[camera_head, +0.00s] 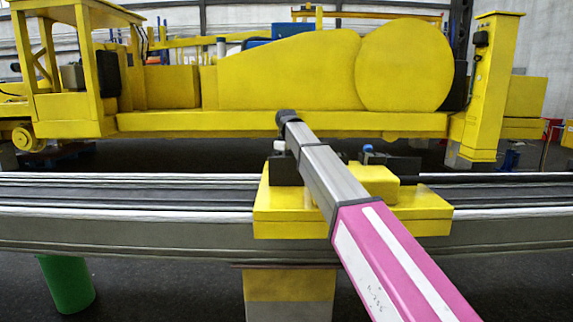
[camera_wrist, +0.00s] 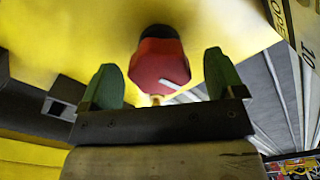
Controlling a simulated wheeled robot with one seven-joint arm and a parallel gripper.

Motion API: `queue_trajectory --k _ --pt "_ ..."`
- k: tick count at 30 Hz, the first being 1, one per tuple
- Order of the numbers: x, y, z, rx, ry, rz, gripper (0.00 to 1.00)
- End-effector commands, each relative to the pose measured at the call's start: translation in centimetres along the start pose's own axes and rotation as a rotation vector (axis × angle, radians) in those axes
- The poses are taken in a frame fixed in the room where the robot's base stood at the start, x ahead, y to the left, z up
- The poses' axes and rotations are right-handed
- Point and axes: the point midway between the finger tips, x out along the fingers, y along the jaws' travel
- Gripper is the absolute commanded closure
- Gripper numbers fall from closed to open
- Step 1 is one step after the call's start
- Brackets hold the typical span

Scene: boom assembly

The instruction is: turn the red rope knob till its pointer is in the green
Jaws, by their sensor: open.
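The red rope knob (camera_wrist: 158,66) is in the upper middle of the wrist view. It has a dark cap or end at its top and a thin pale line on its lower right side. My gripper (camera_wrist: 161,62) is open, with one green finger on each side of the knob in the picture. Gaps show between the knob and both fingers. I cannot tell whether the knob is between the fingertips or beyond them. No green zone is clear in either view. I cannot make out the knob or my gripper in the head view.
A yellow surface (camera_wrist: 75,35) lies behind the knob, with a lettered, numbered panel (camera_wrist: 298,60) at upper right. In the head view, a pink and grey beam (camera_head: 390,255) crosses a yellow block (camera_head: 425,210) on long grey rails (camera_head: 120,215). A large yellow machine (camera_head: 280,75) stands behind.

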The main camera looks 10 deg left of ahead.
Motion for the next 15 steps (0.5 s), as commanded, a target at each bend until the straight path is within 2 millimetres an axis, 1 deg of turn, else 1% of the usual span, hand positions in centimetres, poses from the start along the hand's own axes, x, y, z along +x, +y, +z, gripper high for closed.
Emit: queue_trajectory --k 3,4,5,6,8,15 --pt "-0.03 0.0 0.0 0.0 0.0 0.0 0.12" --pt "-0.03 0.0 0.0 0.0 0.0 0.0 0.19" --pt "-0.04 0.0 0.0 0.0 0.0 0.0 0.28" --pt "-0.04 0.01 0.0 0.0 0.0 0.0 0.41" --pt "-0.04 0.01 0.0 0.0 0.0 0.0 0.61" --pt "-0.06 0.0 0.0 0.007 0.0 0.0 0.61"
